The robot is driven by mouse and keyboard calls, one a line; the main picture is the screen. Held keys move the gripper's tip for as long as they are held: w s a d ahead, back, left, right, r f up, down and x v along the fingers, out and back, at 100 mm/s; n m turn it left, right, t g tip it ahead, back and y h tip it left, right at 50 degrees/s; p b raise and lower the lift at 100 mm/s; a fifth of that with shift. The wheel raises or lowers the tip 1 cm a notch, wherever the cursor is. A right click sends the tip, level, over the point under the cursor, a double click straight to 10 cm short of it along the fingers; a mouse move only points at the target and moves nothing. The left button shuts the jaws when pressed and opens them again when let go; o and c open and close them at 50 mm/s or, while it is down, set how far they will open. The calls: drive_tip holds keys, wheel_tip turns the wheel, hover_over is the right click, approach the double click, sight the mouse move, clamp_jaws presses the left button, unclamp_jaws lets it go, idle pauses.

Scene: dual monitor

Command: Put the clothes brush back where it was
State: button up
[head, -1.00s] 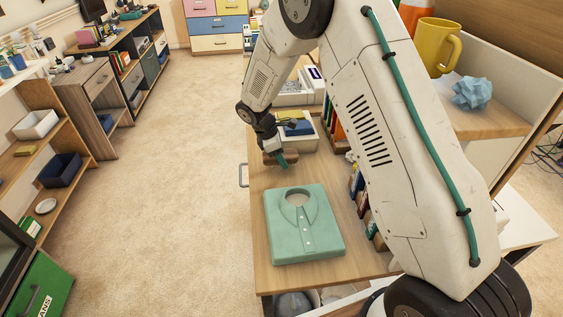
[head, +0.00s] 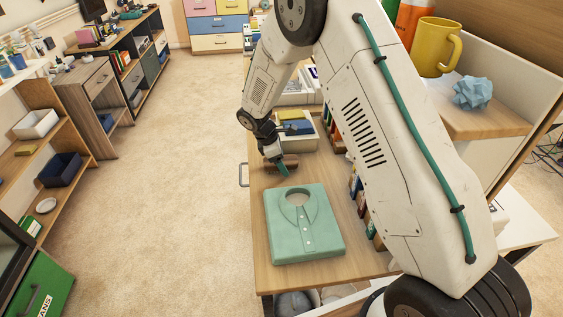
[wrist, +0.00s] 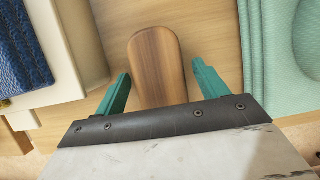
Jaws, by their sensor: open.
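The clothes brush, with a brown wooden back (wrist: 157,57), lies on the wooden desktop in the wrist view. In the head view the brush (head: 291,161) is partly hidden behind my gripper. My gripper (head: 282,169) is open, with its teal fingers low at the desk. In the wrist view my gripper (wrist: 162,80) has one finger on each side of the brush, with a visible gap on both sides. The brush's bristles are hidden beneath it.
A folded green shirt (head: 312,247) lies in front of the brush on the desktop (head: 262,225). A pale bin (head: 308,143) with folded blue and yellow cloth stands behind it. Books (head: 357,184) line the right side. The desktop's left edge is close.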

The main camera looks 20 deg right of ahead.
drive_tip(key=v, duration=1.1)
drive_tip(key=shift+w+f, duration=0.1)
drive_tip(key=s+d+r+m+y, duration=0.1)
drive_tip(key=s+d+r+m, duration=0.25)
drive_tip(key=s+r, duration=0.6)
drive_tip(key=s+d+r+m+y, duration=0.1)
drive_tip(key=s+d+r+m, duration=0.25)
drive_tip(key=s+r, duration=0.6)
drive_tip(key=s+r+m+t+y, duration=0.2)
drive_tip(key=s+m, duration=0.6)
drive_tip(key=s, duration=1.4)
drive_tip(key=shift+r+m, duration=0.4)
drive_tip(key=shift+r, duration=0.15)
